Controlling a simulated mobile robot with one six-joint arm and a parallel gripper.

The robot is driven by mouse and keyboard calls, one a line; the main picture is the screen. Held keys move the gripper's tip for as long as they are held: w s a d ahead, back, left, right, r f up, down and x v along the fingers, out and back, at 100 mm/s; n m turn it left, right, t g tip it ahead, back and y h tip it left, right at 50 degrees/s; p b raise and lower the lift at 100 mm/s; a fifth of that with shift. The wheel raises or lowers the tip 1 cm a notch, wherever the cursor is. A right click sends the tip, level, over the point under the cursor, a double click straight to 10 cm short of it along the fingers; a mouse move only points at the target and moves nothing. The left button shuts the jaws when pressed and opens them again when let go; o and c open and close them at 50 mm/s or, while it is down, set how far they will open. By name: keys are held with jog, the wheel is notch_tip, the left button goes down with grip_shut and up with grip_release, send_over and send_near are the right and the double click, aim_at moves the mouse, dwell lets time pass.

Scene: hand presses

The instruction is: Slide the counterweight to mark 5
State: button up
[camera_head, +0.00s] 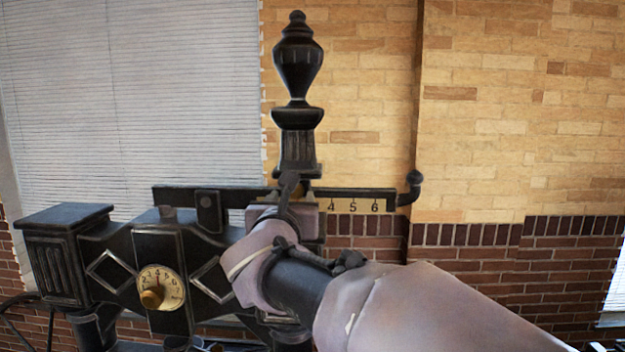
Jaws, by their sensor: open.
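The press's dark horizontal beam (340,192) crosses the middle of the view and ends at the right in a hooked knob. A yellowish scale plate (350,206) hangs under its right part; marks 4, 5 and 6 are readable, and lower marks are hidden behind my gripper and wrist. My gripper (290,186) is open at the beam, just left of mark 4. I cannot clearly make out the counterweight; a dark block (310,222) partly shows behind my gripper and may be it. Whether my fingers touch it cannot be told.
A tall black finial (298,70) rises behind my gripper. At the left stand the black press body (100,245) and a round dial (161,288) with a brass knob. Brick wall and white blinds (130,90) lie behind. The space right of the hooked knob (414,180) is clear.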

jog(key=w, duration=0.1)
jog(key=w+p, duration=0.1)
jog(key=w, duration=0.3)
jog(key=shift+d+r+p, duration=0.15)
jog(key=shift+r+p, duration=0.15)
jog(key=shift+p, duration=0.05)
jog(key=shift+w+f, duration=0.25)
jog(key=shift+w, duration=0.65)
jog(key=shift+s+r, duration=0.1)
jog(key=shift+s, duration=0.1)
jog(key=shift+c, duration=1.3)
grip_shut()
